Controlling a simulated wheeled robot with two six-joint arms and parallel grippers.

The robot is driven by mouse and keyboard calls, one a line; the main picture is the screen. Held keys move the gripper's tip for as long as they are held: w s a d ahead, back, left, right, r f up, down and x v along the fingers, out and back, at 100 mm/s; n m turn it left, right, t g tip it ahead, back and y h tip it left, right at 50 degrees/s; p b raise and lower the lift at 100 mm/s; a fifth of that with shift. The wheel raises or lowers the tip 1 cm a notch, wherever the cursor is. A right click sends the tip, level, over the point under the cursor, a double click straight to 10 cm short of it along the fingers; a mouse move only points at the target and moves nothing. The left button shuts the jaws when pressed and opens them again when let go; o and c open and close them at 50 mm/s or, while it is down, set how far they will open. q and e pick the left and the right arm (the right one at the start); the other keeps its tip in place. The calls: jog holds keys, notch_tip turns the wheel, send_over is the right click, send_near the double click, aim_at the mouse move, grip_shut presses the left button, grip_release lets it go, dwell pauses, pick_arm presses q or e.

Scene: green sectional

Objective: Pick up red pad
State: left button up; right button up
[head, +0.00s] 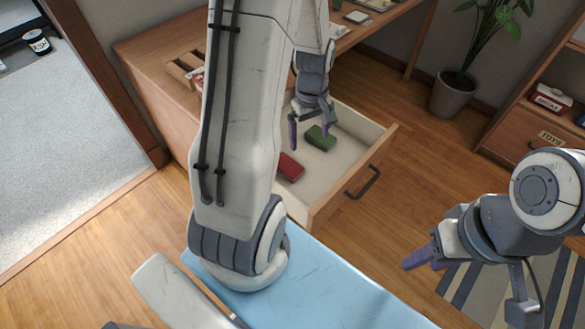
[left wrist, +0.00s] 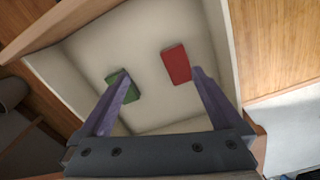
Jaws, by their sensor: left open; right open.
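The red pad (head: 290,167) lies on the floor of an open drawer (head: 322,205), partly hidden by my left arm in the head view. In the left wrist view the red pad (left wrist: 176,65) lies right of centre, by the tip of the right-hand finger. A green pad (head: 320,138) lies apart from it; it also shows in the left wrist view (left wrist: 124,87), partly behind the left-hand finger. My left gripper (head: 309,136) is open and empty over the drawer, also seen in its wrist view (left wrist: 160,73). My right gripper (head: 424,254) is open and empty, outside the drawer.
The drawer walls surround both pads, with a dark handle (head: 363,183) on its front. The wooden desk (head: 158,62) is above and behind. A potted plant (head: 455,90) and a shelf unit (head: 525,130) stand at the right. Wooden floor is clear right of the drawer.

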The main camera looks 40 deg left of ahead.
aim_at(286, 163)
pick_arm(q)
jog(key=a+f+n, duration=0.1)
jog(key=a+f, duration=0.1)
jog(key=f, duration=0.1)
jog(key=s+a+f+n+b, duration=0.1)
jog(key=a+f, duration=0.1)
jog(key=f, duration=0.1)
jog(key=a+f+n+b, duration=0.1)
jog(key=a+f, duration=0.1)
jog(key=f, duration=0.1)
jog(key=shift+s+a+f+n, duration=0.2)
jog(key=shift+a+f+n, duration=0.15)
jog(key=shift+f+n, duration=0.05)
jog(key=shift+a+f+b, duration=0.2)
jog(key=shift+f+b, duration=0.35)
jog(key=shift+f, duration=2.55)
pick_arm(e)
notch_tip(286, 163, down, 4)
jog(key=shift+f, duration=0.1)
pick_arm(q)
jog(key=c, duration=1.3)
jog(key=shift+o, duration=0.2)
notch_tip(286, 163, up, 10)
jog(key=p, duration=0.2)
pick_arm(e)
notch_tip(286, 163, up, 2)
jog(key=shift+r, duration=0.1)
